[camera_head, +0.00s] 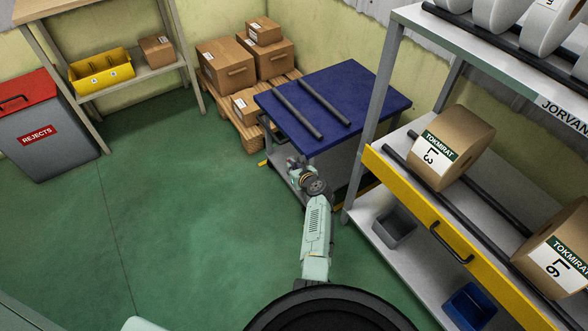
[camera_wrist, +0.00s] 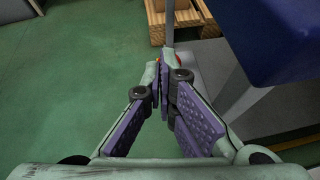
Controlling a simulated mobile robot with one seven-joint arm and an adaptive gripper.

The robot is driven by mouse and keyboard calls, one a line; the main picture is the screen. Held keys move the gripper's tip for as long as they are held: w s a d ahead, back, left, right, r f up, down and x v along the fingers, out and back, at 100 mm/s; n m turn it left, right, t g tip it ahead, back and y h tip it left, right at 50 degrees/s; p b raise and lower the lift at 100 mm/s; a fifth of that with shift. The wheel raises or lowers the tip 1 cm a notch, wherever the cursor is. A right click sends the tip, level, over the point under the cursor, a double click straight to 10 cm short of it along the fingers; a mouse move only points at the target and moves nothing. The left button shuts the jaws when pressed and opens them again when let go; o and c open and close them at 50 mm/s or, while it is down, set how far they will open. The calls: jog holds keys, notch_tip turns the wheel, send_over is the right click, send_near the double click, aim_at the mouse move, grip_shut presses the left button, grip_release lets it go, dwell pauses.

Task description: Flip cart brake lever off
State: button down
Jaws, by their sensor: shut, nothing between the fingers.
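The cart has a blue top (camera_head: 368,92) with two dark bars lying on it, and a grey lower shelf. Its blue edge (camera_wrist: 283,38) and grey lower part also show at the right of the wrist view. My gripper (camera_head: 291,162) is low at the cart's near left corner, beside its post. In the wrist view my gripper (camera_wrist: 165,58) has its fingertips together with nothing between them. A small red part (camera_wrist: 180,58) shows just behind the fingertips, close to the cart's post. It is mostly hidden, and I cannot tell whether it is the brake lever or whether the fingers touch it.
A wooden pallet (camera_head: 250,137) with cardboard boxes stands behind the cart. A shelf rack with a yellow drawer front (camera_head: 425,212) and large rolls is close on the right. A grey rejects bin (camera_head: 38,130) stands far left. The green floor at left is clear.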

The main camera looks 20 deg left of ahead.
jog(key=shift+w+a+r, duration=0.15)
jog(key=shift+w+a, duration=0.25)
jog(key=shift+a, duration=0.1)
dwell(0.9)
